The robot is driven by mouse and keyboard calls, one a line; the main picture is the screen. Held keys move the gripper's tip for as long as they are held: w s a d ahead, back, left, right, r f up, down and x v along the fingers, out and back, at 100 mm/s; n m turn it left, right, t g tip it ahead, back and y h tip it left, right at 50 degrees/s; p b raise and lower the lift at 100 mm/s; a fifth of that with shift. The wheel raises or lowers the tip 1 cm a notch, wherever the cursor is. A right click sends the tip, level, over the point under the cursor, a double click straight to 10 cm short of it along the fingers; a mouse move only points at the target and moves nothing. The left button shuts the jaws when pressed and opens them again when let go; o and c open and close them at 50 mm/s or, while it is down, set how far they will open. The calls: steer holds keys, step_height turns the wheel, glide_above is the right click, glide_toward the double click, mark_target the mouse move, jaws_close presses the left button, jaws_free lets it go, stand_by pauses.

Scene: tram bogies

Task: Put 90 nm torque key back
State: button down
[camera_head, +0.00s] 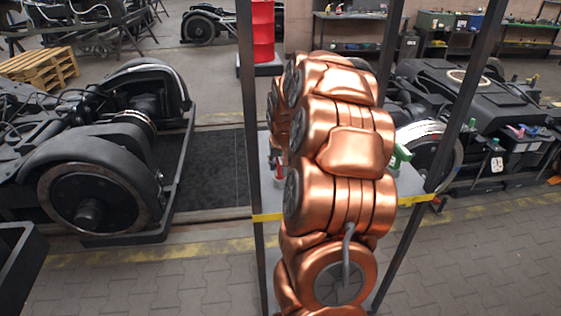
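No torque key can be made out for certain. A grey shelf with a yellow front edge (413,199) stands in the middle, mostly hidden behind my copper-coloured arm. On it, left of my arm, is a small red-topped item (278,170). A green item (400,156) sticks out to the right of my arm. Both are partly covered, and I cannot tell whether either is the 90 nm key. My gripper is hidden behind the arm, so its state and anything in it do not show.
Dark metal posts (247,110) frame the shelf on both sides. Tram bogies stand left (110,150) and right (470,100). A red barrel (263,32) stands behind, a wooden pallet (40,68) at far left, and workbenches (358,32) along the back. Paved floor is clear in front.

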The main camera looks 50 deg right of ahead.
steer(key=c, duration=1.1)
jaws_free()
steer(key=shift+f, duration=0.15)
steer(key=o, duration=0.4)
steer(key=shift+o, duration=0.2)
steer(key=b+v, duration=0.3)
steer(key=v, duration=0.9)
